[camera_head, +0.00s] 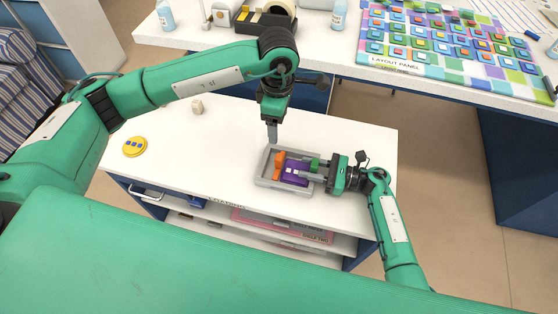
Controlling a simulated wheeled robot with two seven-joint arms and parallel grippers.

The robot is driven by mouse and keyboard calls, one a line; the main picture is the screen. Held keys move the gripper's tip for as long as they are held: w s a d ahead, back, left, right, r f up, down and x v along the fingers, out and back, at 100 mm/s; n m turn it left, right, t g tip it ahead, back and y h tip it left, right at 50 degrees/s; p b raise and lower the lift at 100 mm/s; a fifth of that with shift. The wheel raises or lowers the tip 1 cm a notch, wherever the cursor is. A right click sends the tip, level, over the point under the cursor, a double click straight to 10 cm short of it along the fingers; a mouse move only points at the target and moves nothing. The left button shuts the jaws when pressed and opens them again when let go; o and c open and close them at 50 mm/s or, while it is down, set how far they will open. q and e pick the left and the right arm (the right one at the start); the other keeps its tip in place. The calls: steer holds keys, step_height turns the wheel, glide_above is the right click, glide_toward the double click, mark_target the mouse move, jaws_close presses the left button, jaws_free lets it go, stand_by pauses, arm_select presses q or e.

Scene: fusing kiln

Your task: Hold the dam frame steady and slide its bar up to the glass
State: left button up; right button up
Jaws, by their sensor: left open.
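The grey dam frame (264,168) lies on the white bench top. An orange bar (279,165) stands inside it toward the left. Purple glass (296,180) with small pale and blue squares lies inside, right of the bar. My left gripper (272,141) is open and points down at the frame's far edge; whether it touches the frame is unclear. My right gripper (296,167) reaches in from the right over the glass, its fingers apart and their tips close to the bar. Its fingers partly hide the glass and the frame's right side.
A yellow disc with blue squares (134,146) and a small beige block (197,106) lie on the bench left of the frame. Shelves sit below the front edge. A table with a layout panel (440,40) stands behind. The bench's left half is mostly clear.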

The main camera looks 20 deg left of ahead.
steer(key=o, duration=0.3)
steer(key=shift+d, duration=0.1)
steer(key=d, duration=1.1)
steer(key=shift+d, duration=0.4)
